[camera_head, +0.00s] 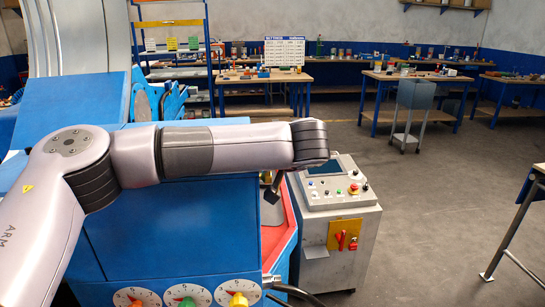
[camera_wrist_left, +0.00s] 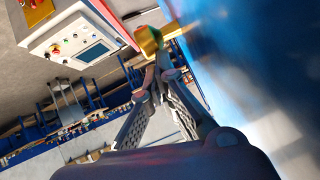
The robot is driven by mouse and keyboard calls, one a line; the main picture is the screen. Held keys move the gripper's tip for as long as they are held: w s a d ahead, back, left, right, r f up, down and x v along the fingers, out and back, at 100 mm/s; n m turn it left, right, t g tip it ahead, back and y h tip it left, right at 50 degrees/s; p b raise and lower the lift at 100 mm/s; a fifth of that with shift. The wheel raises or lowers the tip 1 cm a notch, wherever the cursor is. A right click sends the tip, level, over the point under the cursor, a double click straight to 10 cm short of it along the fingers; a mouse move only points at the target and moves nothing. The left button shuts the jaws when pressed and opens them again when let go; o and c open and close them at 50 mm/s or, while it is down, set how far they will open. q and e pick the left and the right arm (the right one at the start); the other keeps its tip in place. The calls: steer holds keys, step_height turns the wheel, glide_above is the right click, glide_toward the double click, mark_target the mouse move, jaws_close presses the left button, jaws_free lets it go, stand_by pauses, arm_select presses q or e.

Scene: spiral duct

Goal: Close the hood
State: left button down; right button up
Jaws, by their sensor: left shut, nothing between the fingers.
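The large blue machine (camera_head: 170,225) fills the left of the head view. I cannot tell for certain which blue panel is the hood or how far open it stands. In the left wrist view a smooth blue panel (camera_wrist_left: 260,60) fills the right side, with a gold-yellow knob (camera_wrist_left: 149,40) on a short stem beside it. My left gripper (camera_wrist_left: 157,72) is shut and empty, its fingertips close to the knob; I cannot tell whether they touch. In the head view only a dark part of my left gripper (camera_head: 274,188) shows below the wrist, beside the machine's right side. My right gripper is out of view.
A grey control console (camera_head: 340,220) with a screen and buttons stands just right of the machine. Several dials, including a green one (camera_head: 184,296), line the machine's lower front. Workbenches (camera_head: 415,85) and a grey cart (camera_head: 412,105) stand farther back. The floor right of the console is open.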

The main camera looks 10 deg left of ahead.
arm_select(q)
steer(key=shift+f, duration=0.3)
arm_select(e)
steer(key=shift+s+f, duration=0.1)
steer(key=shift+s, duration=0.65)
arm_select(q)
steer(key=shift+s+r, duration=0.1)
